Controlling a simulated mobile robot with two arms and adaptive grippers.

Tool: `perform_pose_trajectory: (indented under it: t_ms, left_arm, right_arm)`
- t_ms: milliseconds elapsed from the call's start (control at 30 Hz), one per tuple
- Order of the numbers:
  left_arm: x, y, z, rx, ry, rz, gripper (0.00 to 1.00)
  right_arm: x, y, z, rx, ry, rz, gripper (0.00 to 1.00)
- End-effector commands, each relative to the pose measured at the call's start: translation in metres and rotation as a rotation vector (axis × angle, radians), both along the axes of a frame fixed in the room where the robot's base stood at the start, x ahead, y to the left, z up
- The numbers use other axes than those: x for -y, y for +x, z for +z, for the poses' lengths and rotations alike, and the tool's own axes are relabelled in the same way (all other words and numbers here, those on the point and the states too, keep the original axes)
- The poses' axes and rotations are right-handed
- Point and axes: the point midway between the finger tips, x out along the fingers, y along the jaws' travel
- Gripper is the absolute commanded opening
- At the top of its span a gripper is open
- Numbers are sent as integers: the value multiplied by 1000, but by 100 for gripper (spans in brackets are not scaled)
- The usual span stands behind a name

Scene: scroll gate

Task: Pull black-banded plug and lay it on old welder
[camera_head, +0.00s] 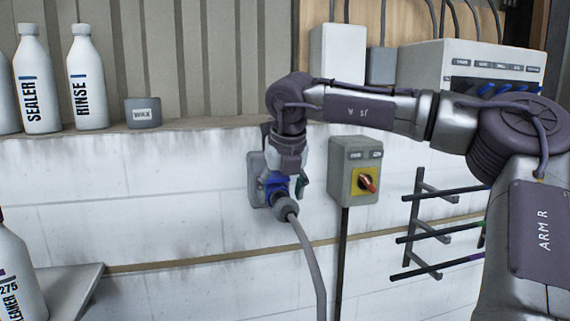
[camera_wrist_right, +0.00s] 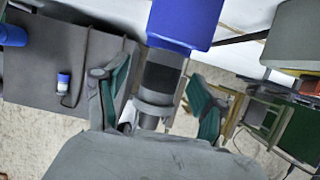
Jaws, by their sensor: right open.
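A blue socket (camera_head: 275,187) sits on a grey wall plate, with a grey plug (camera_head: 287,209) in it and a grey cable hanging from the plug. In the right wrist view the blue part (camera_wrist_right: 185,22) is at the top and a black band (camera_wrist_right: 162,76) circles the plug below it. My right gripper (camera_head: 287,178) is at the plug from above. Its green-padded fingers (camera_wrist_right: 157,86) stand open on either side of the banded plug, with gaps visible. I cannot identify the old welder with certainty. My left gripper is not in view.
A grey switch box (camera_head: 355,169) with a red knob is right of the socket. A rack of dark rods (camera_head: 430,228) is farther right. Bottles (camera_head: 88,80) and a grey tin (camera_head: 143,112) stand on the ledge at left. A lower shelf (camera_head: 75,280) juts out below.

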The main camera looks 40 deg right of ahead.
Motion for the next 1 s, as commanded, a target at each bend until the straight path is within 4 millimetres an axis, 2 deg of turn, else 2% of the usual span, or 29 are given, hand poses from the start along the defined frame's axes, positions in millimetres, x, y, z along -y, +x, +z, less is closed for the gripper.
perform_pose_trajectory:
  t_ms: [33,67,167,267,433,567,1000]
  left_arm:
    - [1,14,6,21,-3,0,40]
    - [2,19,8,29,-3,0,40]
    - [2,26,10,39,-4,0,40]
    - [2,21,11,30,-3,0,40]
    - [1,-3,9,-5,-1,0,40]
    - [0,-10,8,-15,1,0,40]
    - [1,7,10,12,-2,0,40]
  right_arm:
    - [2,2,-5,-3,1,0,70]
    - [2,4,-8,-2,1,0,70]
    - [4,7,-18,-1,1,-1,70]
    - [5,9,-23,0,1,0,70]
    - [5,9,-26,1,0,0,70]
    - [5,9,-26,1,0,0,70]
    - [5,9,-25,1,0,-1,0]
